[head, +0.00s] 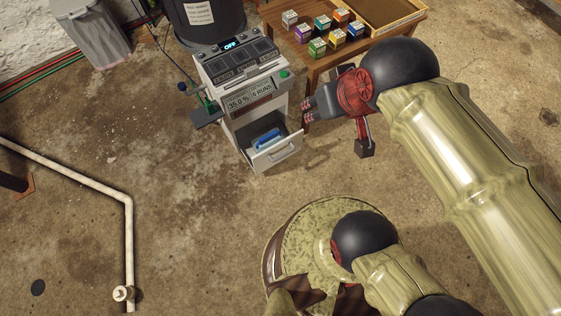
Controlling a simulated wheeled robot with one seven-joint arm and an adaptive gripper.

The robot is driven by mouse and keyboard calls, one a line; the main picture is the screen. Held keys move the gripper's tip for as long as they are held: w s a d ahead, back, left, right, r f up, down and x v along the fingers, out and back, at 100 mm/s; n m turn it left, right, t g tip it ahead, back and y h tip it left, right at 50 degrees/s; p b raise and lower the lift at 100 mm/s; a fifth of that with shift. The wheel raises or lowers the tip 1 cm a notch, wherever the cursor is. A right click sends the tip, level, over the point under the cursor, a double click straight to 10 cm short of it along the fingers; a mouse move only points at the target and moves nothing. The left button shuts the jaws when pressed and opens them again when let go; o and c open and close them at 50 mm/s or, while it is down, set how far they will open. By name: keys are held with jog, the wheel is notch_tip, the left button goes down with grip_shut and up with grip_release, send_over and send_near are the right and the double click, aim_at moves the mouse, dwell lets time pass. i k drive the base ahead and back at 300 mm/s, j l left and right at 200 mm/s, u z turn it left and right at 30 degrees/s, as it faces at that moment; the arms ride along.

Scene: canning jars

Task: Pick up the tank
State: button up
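No thing in view is clearly marked as the tank. A blue object (266,140) lies in the pulled-out drawer (279,154) low on a white machine; its full shape is hidden by the drawer walls. A large black drum (211,29) with a white label stands behind the machine, cut off by the top edge. My gripper (308,111) points left, beside the machine's right side and above and right of the drawer in the picture. Nothing shows between its small dark and red fingertips. Their gap is too small to judge.
The machine (238,75) has a lit display and a side shelf. A wooden table (395,27) with several coloured boxes and a tray stands behind my arm. A grey bin (92,35) is at the top left. A white pipe (128,235) crosses the left floor; floor before the drawer is clear.

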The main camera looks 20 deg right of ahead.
aim_at(262, 142)
jog(key=i+j+z, duration=0.1)
jog(key=j+z, duration=0.3)
jog(key=j, duration=0.8)
jog(key=k+j+z, duration=0.1)
jog(key=j+z, duration=0.25)
jog(key=j, duration=0.8)
